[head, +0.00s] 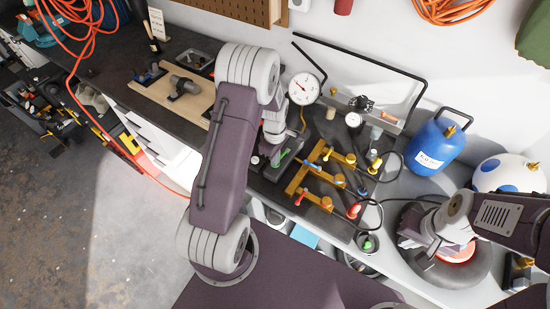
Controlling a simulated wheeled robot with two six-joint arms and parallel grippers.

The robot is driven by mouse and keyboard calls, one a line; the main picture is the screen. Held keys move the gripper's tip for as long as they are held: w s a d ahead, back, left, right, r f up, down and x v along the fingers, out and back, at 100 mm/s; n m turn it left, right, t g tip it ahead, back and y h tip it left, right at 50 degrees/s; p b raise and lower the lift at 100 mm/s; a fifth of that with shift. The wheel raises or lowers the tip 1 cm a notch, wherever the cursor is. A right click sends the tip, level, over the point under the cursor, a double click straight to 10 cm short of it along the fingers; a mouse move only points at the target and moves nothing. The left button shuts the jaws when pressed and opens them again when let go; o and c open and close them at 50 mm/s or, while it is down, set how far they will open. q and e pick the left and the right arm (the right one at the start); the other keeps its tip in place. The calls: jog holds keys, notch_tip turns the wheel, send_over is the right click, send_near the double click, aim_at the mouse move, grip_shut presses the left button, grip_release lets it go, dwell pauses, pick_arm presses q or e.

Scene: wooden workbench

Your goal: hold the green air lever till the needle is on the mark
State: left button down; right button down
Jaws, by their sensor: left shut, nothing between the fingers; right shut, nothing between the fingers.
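The green air lever (283,158) shows as a short green bar on a dark block, just below the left gripper. My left gripper (275,145) is shut and empty, at or just above the lever; I cannot tell whether it touches. The large white dial gauge (303,88) stands behind it with a reddish needle; the needle's place against the mark is too small to read. A smaller white gauge (353,119) stands further right. My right gripper (422,258) is shut and empty at the right, over a dark round object.
A yellow manifold (310,178) with coloured valves lies right of the lever. A blue tank (434,146) and a white tank (503,174) stand at the right. Black hoses curve near the manifold. A wooden board (173,95) with a tool lies at the left.

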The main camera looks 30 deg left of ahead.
pick_arm(q)
jog(key=shift+s+f+b, duration=0.25)
jog(key=shift+f+b, duration=0.05)
jog(key=shift+f, duration=0.25)
jog(key=shift+s+f+b, duration=0.25)
jog(key=shift+f, duration=0.3)
jog(key=shift+r, duration=0.1)
dwell(6.8)
